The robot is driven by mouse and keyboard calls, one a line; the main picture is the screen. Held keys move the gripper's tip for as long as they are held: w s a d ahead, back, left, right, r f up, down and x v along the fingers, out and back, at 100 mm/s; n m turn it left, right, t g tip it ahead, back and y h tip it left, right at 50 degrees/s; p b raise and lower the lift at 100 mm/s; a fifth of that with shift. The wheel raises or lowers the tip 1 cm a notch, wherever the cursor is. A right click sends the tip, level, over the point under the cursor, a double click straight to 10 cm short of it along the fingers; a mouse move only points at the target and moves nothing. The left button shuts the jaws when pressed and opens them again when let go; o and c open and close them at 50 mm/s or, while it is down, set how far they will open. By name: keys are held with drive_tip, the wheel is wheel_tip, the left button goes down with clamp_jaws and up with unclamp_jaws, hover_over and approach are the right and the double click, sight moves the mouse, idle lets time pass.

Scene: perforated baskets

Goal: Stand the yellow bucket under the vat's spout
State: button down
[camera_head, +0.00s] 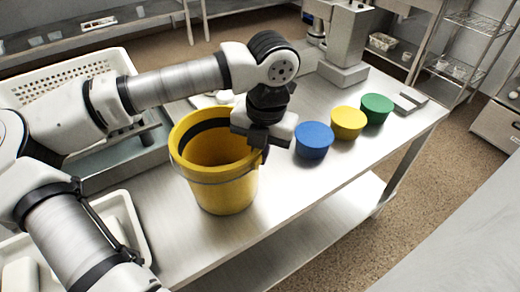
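The yellow bucket (222,185) is large and upright, with its mouth open upward and a thin wire handle around its side. It is over the near part of the steel table; I cannot tell whether its base touches the top. My gripper (262,148) is at the right side of the bucket's rim. Its dark fingers sit close together with the rim between them, and it looks shut on the rim. The inner fingertip is partly hidden. I cannot make out a vat or a spout in this view.
Blue (313,141), yellow (348,122) and green (376,108) tubs stand in a row on the table (300,195). A grey-white machine (345,45) stands behind them. A perforated white basket (75,80) is at the left. Bare tabletop lies in front of the tubs.

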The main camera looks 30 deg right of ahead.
drive_tip(key=shift+f+b, duration=0.2)
drive_tip(key=shift+b, duration=0.1)
drive_tip(key=c, duration=1.6)
unclamp_jaws()
drive_tip(key=shift+r, duration=0.1)
drive_tip(key=shift+r, duration=0.1)
